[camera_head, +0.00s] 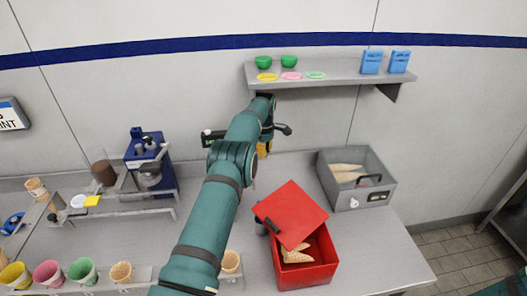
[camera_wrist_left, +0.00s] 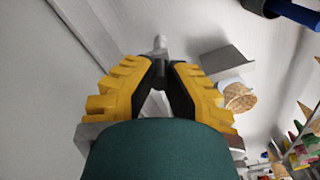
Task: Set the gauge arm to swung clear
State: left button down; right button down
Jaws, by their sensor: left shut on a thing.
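My left gripper (camera_head: 264,148) is over the back of the counter, below the wall shelf, with its yellow fingers partly hidden by the arm. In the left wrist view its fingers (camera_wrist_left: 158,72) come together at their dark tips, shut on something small. A pale grey knob (camera_wrist_left: 160,45) shows just beyond the tips. It may be part of the gauge arm, but I cannot tell its shape or position. The held part is mostly hidden between the fingers. My right gripper is not in view.
A red box (camera_head: 307,270) with a tilted red lid (camera_head: 291,214) stands at the counter's front. A grey bin (camera_head: 358,200) holding cones is behind it to the right. A blue machine (camera_head: 150,160) stands left. The wall shelf (camera_head: 330,75) overhangs the back.

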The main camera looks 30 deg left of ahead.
pick_arm(q)
jog(key=shift+a+f, duration=0.1)
jog(key=shift+a, duration=0.05)
dwell(0.3)
jog(key=c, duration=0.9)
grip_release()
jog(key=shift+a, duration=0.1)
jog(key=shift+s+d, duration=0.1)
jog(key=shift+d, duration=0.1)
